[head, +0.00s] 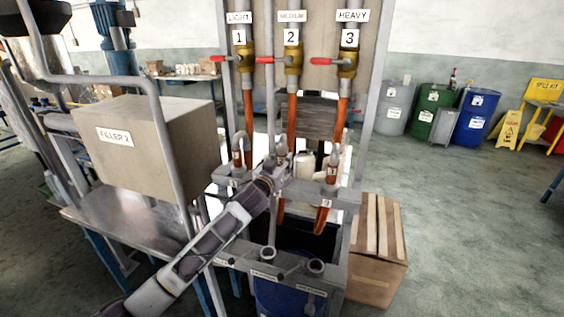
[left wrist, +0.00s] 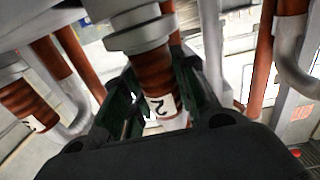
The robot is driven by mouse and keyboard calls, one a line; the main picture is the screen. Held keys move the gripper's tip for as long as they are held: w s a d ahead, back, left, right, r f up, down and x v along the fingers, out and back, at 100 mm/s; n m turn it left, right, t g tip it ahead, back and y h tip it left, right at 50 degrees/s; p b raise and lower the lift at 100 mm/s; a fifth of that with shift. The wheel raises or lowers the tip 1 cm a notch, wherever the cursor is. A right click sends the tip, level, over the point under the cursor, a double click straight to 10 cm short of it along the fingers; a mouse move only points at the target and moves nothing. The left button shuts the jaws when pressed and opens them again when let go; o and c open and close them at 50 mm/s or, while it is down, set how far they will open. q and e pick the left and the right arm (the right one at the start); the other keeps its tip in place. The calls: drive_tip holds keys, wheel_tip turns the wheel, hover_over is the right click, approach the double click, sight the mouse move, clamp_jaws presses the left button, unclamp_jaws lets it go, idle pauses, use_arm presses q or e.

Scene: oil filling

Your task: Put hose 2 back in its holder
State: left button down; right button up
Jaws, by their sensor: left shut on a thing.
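Hose 2 (head: 292,118) is orange and hangs from the middle valve, marked 2 and MEDIUM. My left gripper (head: 279,168) is at its lower end, at the level of the metal holder rack (head: 308,193). In the left wrist view the fingers are shut around the ribbed orange hose end (left wrist: 152,72), which bears a white label 2 (left wrist: 162,106). A grey metal collar (left wrist: 137,33) is just above the grip. The gripper hides the middle place of the rack, so I cannot tell whether the hose end is seated there. My right gripper is not in view.
A dark bin (head: 310,240) is below. A filler box (head: 150,140) is left, a cardboard box (head: 378,250) right.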

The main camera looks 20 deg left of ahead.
use_arm(q)
drive_tip(key=shift+f, duration=0.2)
idle(0.4)
drive_tip(key=c, duration=1.1)
unclamp_jaws()
drive_tip(key=shift+o, duration=0.2)
drive_tip(key=shift+o, duration=0.8)
drive_tip(key=shift+f, duration=0.15)
drive_tip(key=shift+s+a, duration=0.15)
drive_tip(key=shift+s, duration=1.2)
drive_tip(key=shift+s+a, duration=0.1)
drive_tip(key=shift+s, duration=1.2)
drive_tip(key=s, duration=0.6)
drive_tip(key=shift+s+a+p, duration=0.3)
drive_tip(key=shift+s, duration=0.05)
